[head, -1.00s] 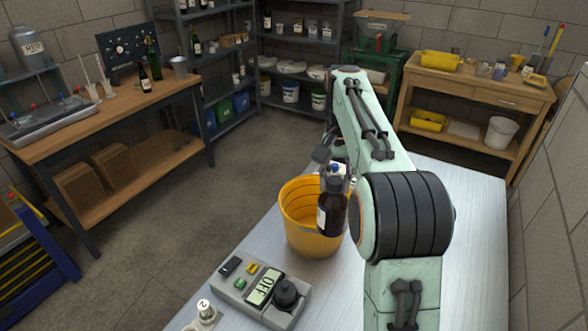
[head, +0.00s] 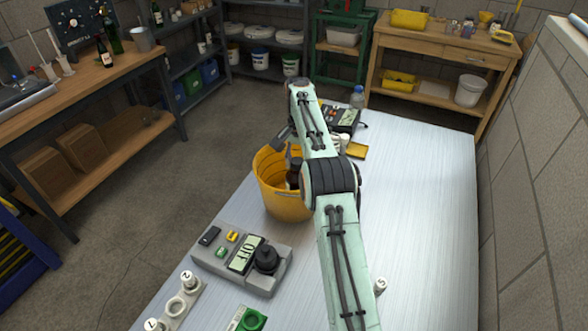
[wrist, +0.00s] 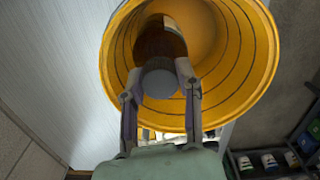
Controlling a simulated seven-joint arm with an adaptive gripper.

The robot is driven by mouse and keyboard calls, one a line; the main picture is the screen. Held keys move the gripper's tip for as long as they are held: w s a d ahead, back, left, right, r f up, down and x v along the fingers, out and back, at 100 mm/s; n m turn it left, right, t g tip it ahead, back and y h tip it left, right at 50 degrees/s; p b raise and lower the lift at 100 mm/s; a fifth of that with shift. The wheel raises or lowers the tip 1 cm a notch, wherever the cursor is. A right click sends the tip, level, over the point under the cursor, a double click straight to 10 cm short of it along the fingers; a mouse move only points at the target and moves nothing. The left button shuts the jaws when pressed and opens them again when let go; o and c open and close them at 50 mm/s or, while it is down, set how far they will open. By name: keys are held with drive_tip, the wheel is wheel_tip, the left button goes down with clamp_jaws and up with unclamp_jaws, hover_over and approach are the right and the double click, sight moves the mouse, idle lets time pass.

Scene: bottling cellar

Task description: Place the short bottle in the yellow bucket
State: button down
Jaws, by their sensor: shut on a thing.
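The yellow bucket (head: 284,207) stands on the pale table, its mouth facing up. My gripper (wrist: 160,80) is shut on the short bottle (wrist: 160,40), a dark brown bottle with a grey cap and a pale label. One finger lies on each side near the cap. In the wrist view the bottle lies inside the outline of the bucket's mouth (wrist: 262,60). In the head view the dark bottle (head: 293,176) shows at the bucket's opening, partly hidden by my arm. I cannot tell how deep its base is.
A grey scale (head: 215,258) reading OFF stands in front of the bucket. White numbered pieces (head: 187,280) and a green item (head: 250,320) are near the front edge. A clear bottle (head: 357,97) and dark device stand behind.

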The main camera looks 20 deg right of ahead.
sight(297, 179)
wheel_tip(297, 179, down, 6)
drive_tip(key=shift+r, duration=0.1)
idle(0.4)
drive_tip(key=c, duration=0.8)
unclamp_jaws()
drive_tip(key=shift+f, duration=0.2)
drive_tip(key=shift+o, duration=0.2)
